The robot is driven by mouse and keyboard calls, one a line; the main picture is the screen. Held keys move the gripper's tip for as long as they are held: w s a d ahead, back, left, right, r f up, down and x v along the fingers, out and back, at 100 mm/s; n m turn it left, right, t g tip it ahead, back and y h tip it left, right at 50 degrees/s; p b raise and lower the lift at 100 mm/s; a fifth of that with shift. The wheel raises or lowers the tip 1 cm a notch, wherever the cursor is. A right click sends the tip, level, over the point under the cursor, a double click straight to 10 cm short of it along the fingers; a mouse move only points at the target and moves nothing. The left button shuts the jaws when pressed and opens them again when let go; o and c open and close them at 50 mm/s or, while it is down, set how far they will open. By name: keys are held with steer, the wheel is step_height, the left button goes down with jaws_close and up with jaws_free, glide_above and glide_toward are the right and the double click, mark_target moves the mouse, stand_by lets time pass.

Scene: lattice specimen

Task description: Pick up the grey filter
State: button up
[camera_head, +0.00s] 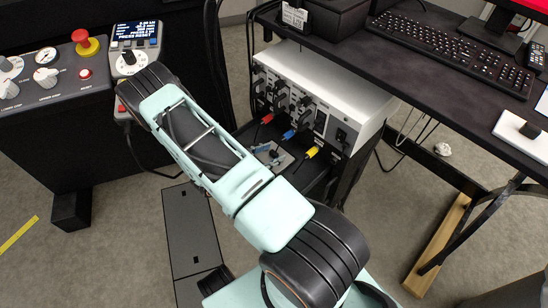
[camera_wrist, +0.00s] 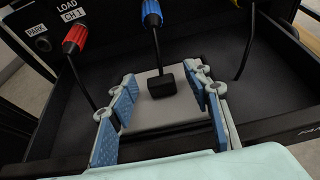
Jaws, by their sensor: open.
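The grey filter looks to be the flat light grey block (camera_wrist: 150,115) in the wrist view. It lies in a black tray (camera_wrist: 272,72), and a small black piece (camera_wrist: 161,84) with a dark cable rising from it shows at its middle. My gripper (camera_wrist: 164,92) is open, with one blue-padded finger on each side of the block. I cannot tell whether either pad touches it. In the head view my gripper (camera_head: 269,153) is small and partly hidden by my arm, low in front of the cabinet.
A red plug (camera_wrist: 74,40) and a blue plug (camera_wrist: 151,14) hang with cables above the tray. A yellow plug (camera_head: 311,152) shows on the silver-topped cabinet (camera_head: 325,75). A black desk (camera_head: 445,90) with a keyboard stands at right; a control console (camera_head: 60,85) stands at left.

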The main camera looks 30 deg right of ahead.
steer(key=c, duration=0.9)
steer(key=shift+c, duration=0.2)
steer(key=shift+r, duration=0.1)
